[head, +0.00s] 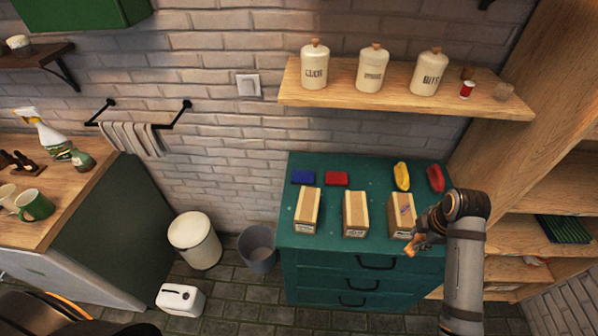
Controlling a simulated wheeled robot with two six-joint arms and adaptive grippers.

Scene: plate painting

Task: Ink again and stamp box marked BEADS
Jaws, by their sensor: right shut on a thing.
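Three cardboard boxes stand in a row on the green cabinet: a left box (307,211), a middle box (355,214) and a right box (402,214). Their labels are too small to read, so I cannot tell which says BEADS. A blue pad (303,177) and a red pad (336,179) lie behind the boxes. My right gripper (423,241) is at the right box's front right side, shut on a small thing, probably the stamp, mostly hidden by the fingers. My left gripper is not in view.
A yellow item (402,176) and a red item (436,179) lie at the back right of the cabinet top (378,173). Three labelled jars stand on a wall shelf (390,106) above. A tall wooden shelf unit (510,185) borders the right.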

